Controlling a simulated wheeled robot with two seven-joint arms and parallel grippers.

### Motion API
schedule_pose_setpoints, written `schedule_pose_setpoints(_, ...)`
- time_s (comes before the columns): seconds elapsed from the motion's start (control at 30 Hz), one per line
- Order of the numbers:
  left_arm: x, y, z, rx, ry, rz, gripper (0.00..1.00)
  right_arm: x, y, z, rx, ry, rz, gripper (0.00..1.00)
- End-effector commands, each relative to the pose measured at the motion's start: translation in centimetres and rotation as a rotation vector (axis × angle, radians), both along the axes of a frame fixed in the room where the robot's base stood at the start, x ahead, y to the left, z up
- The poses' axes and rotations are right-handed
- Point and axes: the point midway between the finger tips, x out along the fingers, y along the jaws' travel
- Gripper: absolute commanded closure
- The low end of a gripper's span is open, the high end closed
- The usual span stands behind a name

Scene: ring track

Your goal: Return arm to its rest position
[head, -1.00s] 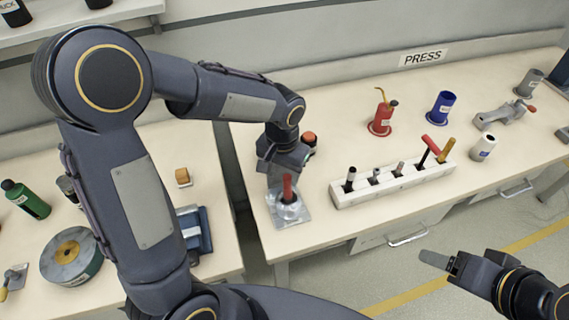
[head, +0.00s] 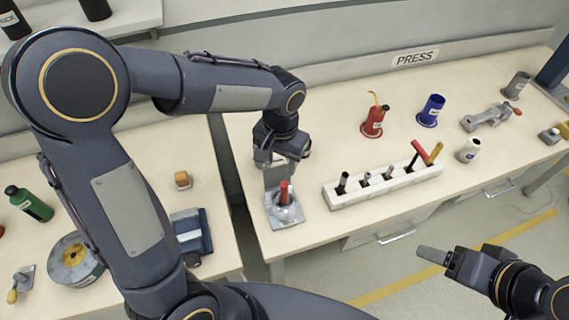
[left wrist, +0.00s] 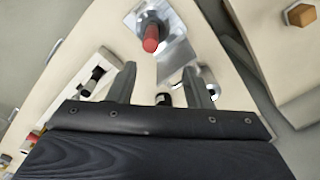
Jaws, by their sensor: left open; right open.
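My left gripper (head: 280,165) is above the back edge of a metal fixture (head: 288,215) on the right bench. A red-handled piece (head: 284,192) stands upright in the fixture. In the left wrist view my left gripper (left wrist: 160,85) has its two fingers spread with nothing held between them. The red-handled piece (left wrist: 151,38) is beyond the fingertips there, apart from them. The left arm is bent high over the gap between the benches. My right gripper (head: 436,256) is over the floor in front of the right bench; its fingers look close together from this side.
A white rack (head: 385,188) with several tools stands right of the fixture. The left bench holds a green bottle (head: 30,204), a reel (head: 76,262) and a blue device (head: 190,235).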

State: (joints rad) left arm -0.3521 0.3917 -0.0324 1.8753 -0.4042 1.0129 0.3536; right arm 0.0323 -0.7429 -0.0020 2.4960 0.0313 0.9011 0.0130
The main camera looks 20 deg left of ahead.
Motion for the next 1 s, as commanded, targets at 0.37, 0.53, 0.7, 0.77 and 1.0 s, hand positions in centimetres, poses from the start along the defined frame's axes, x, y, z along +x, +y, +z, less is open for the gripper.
schedule_pose_setpoints(0.37,0.0,0.0,0.1,-0.001,0.001,0.000,0.54,0.0,0.0,0.1,0.000,0.001,0.000,0.32)
schedule_pose_setpoints(0.53,0.0,0.2,0.2,-0.003,-0.001,0.003,0.54,0.0,0.0,0.1,0.000,0.001,0.000,0.32)
schedule_pose_setpoints(0.7,-1.9,2.2,2.3,-0.068,-0.034,0.052,0.54,0.0,0.0,0.1,0.000,0.001,0.000,0.32)
schedule_pose_setpoints(0.77,-3.3,3.5,3.5,-0.112,-0.058,0.084,0.54,0.0,0.0,0.1,0.000,0.001,0.000,0.32)
schedule_pose_setpoints(1.0,-11.1,7.2,6.9,-0.296,-0.207,0.219,0.54,0.0,0.0,0.1,0.000,0.001,0.000,0.32)
